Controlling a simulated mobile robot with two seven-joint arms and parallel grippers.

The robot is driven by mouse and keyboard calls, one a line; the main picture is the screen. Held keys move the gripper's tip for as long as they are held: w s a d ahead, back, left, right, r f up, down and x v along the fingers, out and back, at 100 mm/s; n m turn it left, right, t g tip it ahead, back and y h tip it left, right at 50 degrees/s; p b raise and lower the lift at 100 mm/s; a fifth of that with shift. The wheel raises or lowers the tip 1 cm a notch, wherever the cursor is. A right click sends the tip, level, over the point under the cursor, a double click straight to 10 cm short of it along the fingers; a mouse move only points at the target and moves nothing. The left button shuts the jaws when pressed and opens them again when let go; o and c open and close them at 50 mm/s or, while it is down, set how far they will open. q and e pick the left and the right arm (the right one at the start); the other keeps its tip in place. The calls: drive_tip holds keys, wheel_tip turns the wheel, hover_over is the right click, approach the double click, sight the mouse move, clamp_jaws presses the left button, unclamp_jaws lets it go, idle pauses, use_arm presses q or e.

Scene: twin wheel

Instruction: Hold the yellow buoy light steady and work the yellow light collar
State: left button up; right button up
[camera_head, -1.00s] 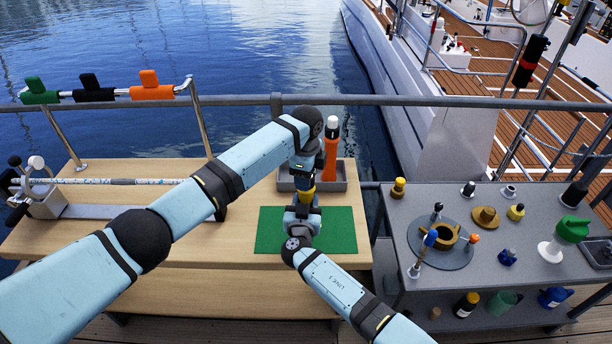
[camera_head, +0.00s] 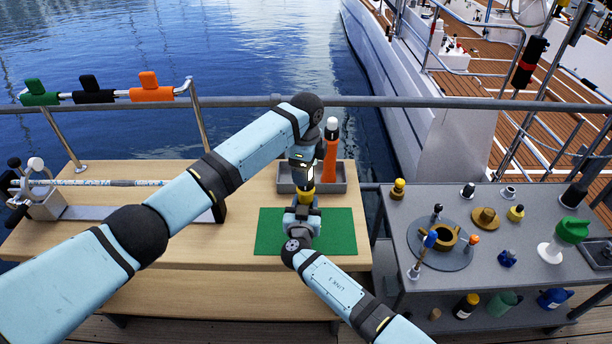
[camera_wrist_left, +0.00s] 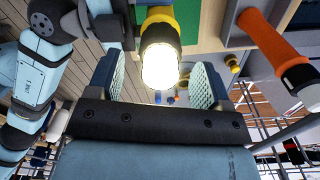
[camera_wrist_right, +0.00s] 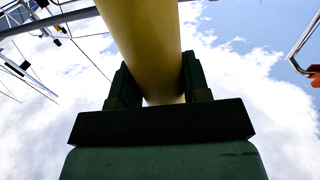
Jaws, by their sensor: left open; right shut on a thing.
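The yellow buoy light (camera_head: 305,188) stands upright above the green mat (camera_head: 341,230). My right gripper (camera_head: 303,203) is shut on its yellow body from the near side. That body (camera_wrist_right: 145,45) fills the space between the jaws in the right wrist view. My left gripper (camera_head: 304,172) is above the light, pointing down and open. In the left wrist view, the light's glowing white lens (camera_wrist_left: 160,66) lies between the spread fingers (camera_wrist_left: 158,82), with clear gaps on both sides.
A grey tray (camera_head: 340,187) with an orange, white-topped light (camera_head: 331,150) stands close behind. A rail (camera_head: 400,101) runs along the back. The grey table (camera_head: 400,215) at right holds several small parts.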

use_arm(q)
wheel_tip(320, 180, up, 9)
drive_tip(key=shift+f, duration=0.15)
use_arm(e)
drive_tip(key=shift+f, duration=0.15)
drive_tip(key=o, duration=1.1)
drive_tip(key=s+a, duration=0.1)
drive_tip(key=s, duration=1.1)
drive_tip(key=shift+a, duration=0.25)
